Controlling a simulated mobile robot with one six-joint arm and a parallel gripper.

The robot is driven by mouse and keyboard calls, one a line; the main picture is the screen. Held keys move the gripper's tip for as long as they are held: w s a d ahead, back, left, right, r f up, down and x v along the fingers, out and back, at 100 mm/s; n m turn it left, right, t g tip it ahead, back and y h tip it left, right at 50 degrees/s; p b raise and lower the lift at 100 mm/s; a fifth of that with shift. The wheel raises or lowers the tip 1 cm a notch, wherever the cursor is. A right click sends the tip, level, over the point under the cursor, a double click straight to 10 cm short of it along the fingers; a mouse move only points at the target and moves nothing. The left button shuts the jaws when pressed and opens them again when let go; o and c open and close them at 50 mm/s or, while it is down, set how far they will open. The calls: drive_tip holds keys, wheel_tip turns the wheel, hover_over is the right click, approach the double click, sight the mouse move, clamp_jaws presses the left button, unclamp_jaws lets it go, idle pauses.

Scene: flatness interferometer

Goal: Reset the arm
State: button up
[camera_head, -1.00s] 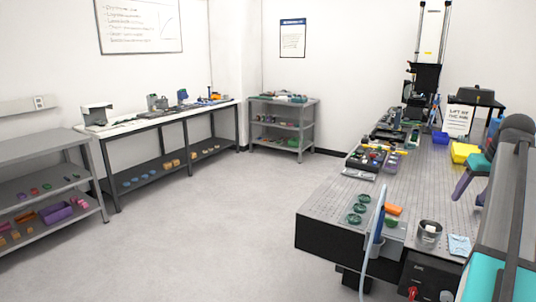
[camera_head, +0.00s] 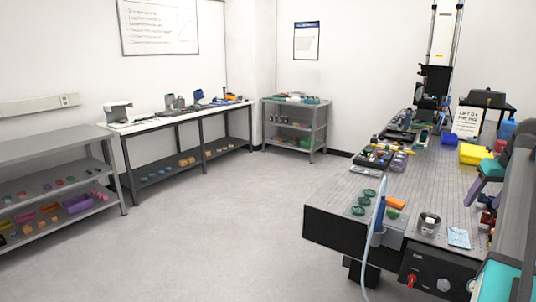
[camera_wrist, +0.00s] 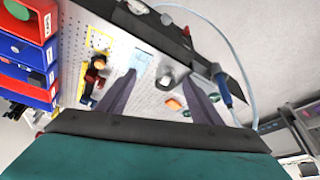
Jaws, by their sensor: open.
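My gripper (camera_head: 470,198) is at the right edge of the head view, above the perforated table (camera_head: 435,185). One purple finger shows there below a teal part; the rest of my arm runs off the right side. In the wrist view my gripper (camera_wrist: 158,66) has its two dark fingers spread apart. Nothing is between them, and the perforated tabletop lies beyond. The fingers look clear of the objects on the table.
A metal cup (camera_head: 430,223), a blue cloth (camera_head: 459,237) and green rings (camera_head: 365,198) lie on the table's near end. A yellow bin (camera_head: 475,154) stands farther back. In the wrist view, red and blue bins (camera_wrist: 28,55) are close at left. The floor (camera_head: 220,215) is open.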

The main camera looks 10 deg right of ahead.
drive_tip(key=w+a+f+n+g+y, duration=0.1)
drive_tip(key=w+a+f, duration=0.5)
drive_tip(key=f, duration=0.4)
drive_tip(key=w+a+f+n+g+y, duration=0.15)
drive_tip(key=w+a+f, duration=0.25)
drive_tip(key=a+f, duration=0.6)
drive_tip(key=s+a+f+n+g+y, duration=0.1)
drive_tip(key=s+a+f+g, duration=0.1)
drive_tip(key=a+f, duration=0.85)
drive_tip(key=s+a+f+n+g, duration=0.1)
drive_tip(key=a+f, duration=0.6)
drive_tip(key=f, duration=0.6)
drive_tip(key=s+a+f+g, duration=0.4)
drive_tip(key=s+a+f, duration=1.2)
drive_tip(key=f, duration=0.3)
drive_tip(key=s+a+f+h, duration=0.1)
drive_tip(key=s+f, duration=0.3)
drive_tip(key=s, duration=0.6)
drive_tip(key=s+a+f+m+h, duration=0.1)
drive_tip(key=s+a+f, duration=0.2)
drive_tip(key=s, duration=0.8)
drive_tip(key=shift+x, duration=0.75)
